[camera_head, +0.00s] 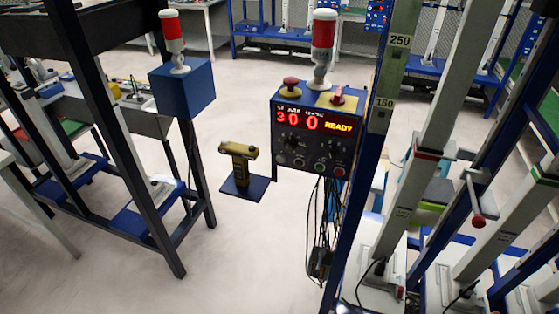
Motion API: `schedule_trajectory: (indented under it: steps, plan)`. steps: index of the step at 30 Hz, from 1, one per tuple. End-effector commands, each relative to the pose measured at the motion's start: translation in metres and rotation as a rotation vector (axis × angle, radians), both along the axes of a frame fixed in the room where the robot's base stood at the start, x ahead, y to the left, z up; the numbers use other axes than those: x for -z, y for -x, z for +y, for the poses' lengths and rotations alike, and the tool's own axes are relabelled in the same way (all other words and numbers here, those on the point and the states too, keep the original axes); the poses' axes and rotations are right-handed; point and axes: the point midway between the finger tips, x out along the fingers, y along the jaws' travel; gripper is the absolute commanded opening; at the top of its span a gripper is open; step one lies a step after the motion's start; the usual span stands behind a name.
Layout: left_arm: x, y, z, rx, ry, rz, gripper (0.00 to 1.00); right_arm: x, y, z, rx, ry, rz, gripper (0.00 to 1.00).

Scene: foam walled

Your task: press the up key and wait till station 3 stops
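A blue control box (305,145) stands in the middle of the head view. Its lit display (312,121) shows red digits that look like "30 0" and the yellow word "READY". Below are dark knobs and a row of small buttons, including a green button (319,167) and a red button (339,172). Their labels are too small to read, so I cannot tell which is the up key. Tall pale columns (455,90) stand at the right; I cannot tell which is station 3. Neither of my grippers is in view.
Cables hang below the box. A dark frame (120,130) fills the left. The floor between is clear.

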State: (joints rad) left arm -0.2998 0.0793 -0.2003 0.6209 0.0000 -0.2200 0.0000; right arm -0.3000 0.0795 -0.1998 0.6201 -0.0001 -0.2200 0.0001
Motion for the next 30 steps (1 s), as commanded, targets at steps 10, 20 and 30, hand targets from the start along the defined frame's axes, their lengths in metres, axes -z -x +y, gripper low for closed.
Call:
schedule_trajectory:
  steps: [10,20,30]
  plan:
    - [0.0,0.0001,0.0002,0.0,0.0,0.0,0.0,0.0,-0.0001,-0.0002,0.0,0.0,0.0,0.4]
    - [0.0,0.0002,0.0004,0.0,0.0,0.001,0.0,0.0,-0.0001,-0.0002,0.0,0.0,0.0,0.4]
    - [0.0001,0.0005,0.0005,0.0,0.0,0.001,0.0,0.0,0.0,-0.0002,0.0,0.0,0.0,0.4]
